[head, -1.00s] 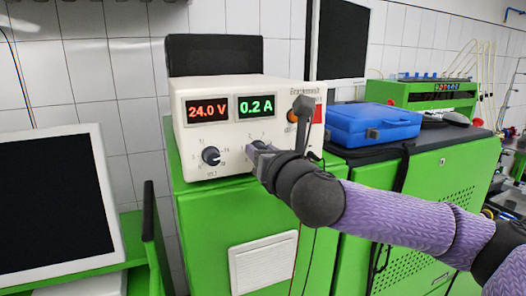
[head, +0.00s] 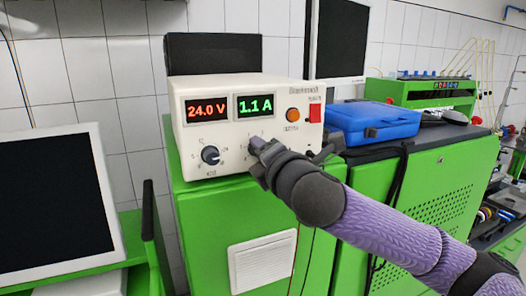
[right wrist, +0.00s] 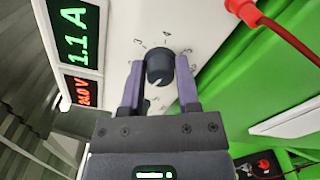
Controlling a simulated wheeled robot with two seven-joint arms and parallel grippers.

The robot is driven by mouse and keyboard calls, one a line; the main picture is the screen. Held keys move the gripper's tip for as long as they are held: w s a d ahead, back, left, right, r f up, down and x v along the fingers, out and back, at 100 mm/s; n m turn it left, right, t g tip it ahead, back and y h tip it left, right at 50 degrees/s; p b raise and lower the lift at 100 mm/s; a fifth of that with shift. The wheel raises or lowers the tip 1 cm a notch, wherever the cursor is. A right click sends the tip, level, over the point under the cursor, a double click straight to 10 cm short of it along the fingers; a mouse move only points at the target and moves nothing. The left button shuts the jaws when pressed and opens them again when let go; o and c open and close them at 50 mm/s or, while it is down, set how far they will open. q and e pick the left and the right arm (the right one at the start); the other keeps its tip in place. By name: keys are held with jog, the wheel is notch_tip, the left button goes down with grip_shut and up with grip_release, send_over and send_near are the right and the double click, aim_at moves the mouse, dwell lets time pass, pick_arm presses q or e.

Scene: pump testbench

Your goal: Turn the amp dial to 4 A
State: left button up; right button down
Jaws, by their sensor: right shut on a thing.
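The white power supply (head: 290,145) shows 1.1 A in green on its amp display (head: 255,106) and 24.0 V in red on its volt display (head: 206,112). The amp dial is a dark round knob (right wrist: 160,68) on a printed number scale in the right wrist view. My right gripper (head: 257,145) is shut on it, with one purple finger on each side. My left gripper is not in view.
An orange button (head: 292,115) and a red switch (head: 315,112) sit on the panel above and right of my gripper. A red plug with a cable (right wrist: 243,10) shows in the right wrist view. A blue case (head: 372,123) lies right of the supply.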

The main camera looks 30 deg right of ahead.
jog(key=shift+a+m+p, duration=0.15)
jog(key=shift+m+p, duration=4.3)
jog(key=shift+m, duration=10.75)
